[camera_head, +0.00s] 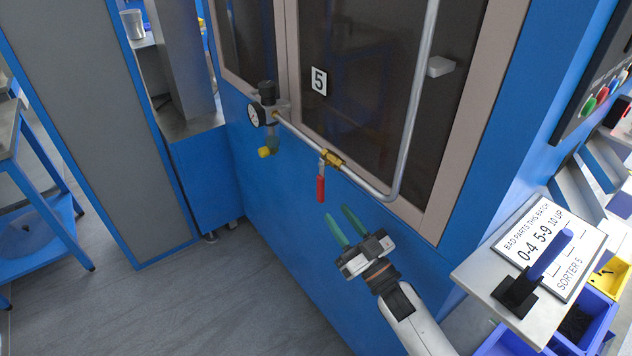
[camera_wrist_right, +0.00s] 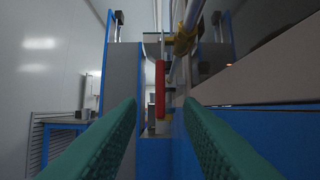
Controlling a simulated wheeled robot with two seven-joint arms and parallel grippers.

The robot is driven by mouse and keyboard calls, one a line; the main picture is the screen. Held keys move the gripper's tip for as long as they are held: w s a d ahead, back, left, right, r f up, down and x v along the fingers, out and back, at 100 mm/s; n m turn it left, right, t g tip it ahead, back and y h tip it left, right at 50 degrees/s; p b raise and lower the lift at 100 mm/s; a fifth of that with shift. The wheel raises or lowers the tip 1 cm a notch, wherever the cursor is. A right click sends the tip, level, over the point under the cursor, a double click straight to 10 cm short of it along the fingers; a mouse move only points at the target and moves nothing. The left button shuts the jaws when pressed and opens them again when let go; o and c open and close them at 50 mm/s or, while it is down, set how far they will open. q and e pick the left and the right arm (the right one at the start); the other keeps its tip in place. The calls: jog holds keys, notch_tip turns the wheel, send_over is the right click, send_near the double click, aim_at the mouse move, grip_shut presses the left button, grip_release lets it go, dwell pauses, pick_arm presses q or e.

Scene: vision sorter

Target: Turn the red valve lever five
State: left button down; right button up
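The red valve lever (camera_head: 320,187) hangs down from a brass valve (camera_head: 332,158) on the grey pipe, below a sign with the number 5 (camera_head: 319,81). My right gripper (camera_head: 343,229) is open, with two green fingers, just below and to the right of the lever. The fingers are apart from the lever. In the right wrist view the red lever (camera_wrist_right: 160,90) hangs between the open fingers (camera_wrist_right: 163,118), further off, with the brass valve (camera_wrist_right: 184,36) above it. Nothing is between the fingertips. My left gripper is not in view.
A pressure gauge with a regulator (camera_head: 257,114) and a yellow fitting (camera_head: 266,152) sit left of the valve. The pipe (camera_head: 408,130) bends upward at the right. A shelf with a sign board (camera_head: 550,240) and a blue-handled thing (camera_head: 545,262) stands right. Floor is clear at left.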

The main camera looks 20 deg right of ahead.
aim_at(323, 194)
jog(key=p+x, duration=0.1)
jog(key=x, duration=0.8)
jog(key=shift+w+a+r, duration=0.1)
jog(key=shift+w, duration=0.25)
grip_shut()
